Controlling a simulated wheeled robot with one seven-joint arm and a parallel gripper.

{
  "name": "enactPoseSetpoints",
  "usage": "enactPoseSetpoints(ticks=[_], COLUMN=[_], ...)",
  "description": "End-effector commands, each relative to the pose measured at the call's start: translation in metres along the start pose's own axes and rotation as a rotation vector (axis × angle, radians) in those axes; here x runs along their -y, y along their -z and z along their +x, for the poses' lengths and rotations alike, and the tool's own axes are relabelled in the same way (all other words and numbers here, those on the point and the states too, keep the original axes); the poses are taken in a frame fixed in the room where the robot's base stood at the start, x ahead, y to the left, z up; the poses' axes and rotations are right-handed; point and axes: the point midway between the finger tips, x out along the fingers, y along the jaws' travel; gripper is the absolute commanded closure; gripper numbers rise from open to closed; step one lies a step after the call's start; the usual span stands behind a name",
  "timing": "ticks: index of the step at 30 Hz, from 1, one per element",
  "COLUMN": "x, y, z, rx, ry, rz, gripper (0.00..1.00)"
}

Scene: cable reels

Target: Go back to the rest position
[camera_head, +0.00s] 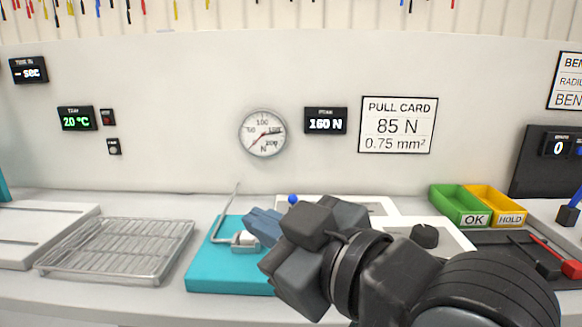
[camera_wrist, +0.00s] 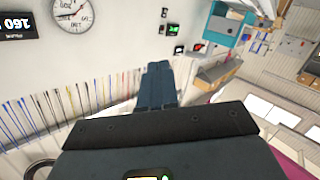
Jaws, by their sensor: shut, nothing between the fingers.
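My gripper (camera_head: 262,226) is in the middle of the head view, at the end of my dark arm. Its blue fingers are together, with nothing between them, and point left over the teal block (camera_head: 205,271). In the wrist view my gripper (camera_wrist: 158,72) also shows with its fingers together, pointing at the room beyond. The arm hides part of the teal block and the bench behind it.
A wire rack (camera_head: 118,250) stands on the left of the bench. A green bin (camera_head: 456,213) and a yellow bin (camera_head: 497,208) stand at the right back. A round gauge (camera_head: 262,133) and a PULL CARD sign (camera_head: 398,125) are on the back wall.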

Motion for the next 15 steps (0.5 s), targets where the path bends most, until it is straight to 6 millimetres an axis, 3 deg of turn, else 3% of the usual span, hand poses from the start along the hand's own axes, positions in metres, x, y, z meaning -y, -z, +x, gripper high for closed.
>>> enactPoseSetpoints(ticks=[8, 15], x=[0.004, 0.016], y=[-0.042, -0.093], z=[-0.027, -0.068], rx=[-0.067, -0.062], ry=[-0.17, -0.336], rz=[0.307, 0.497], gripper=[1.0, 1.0])
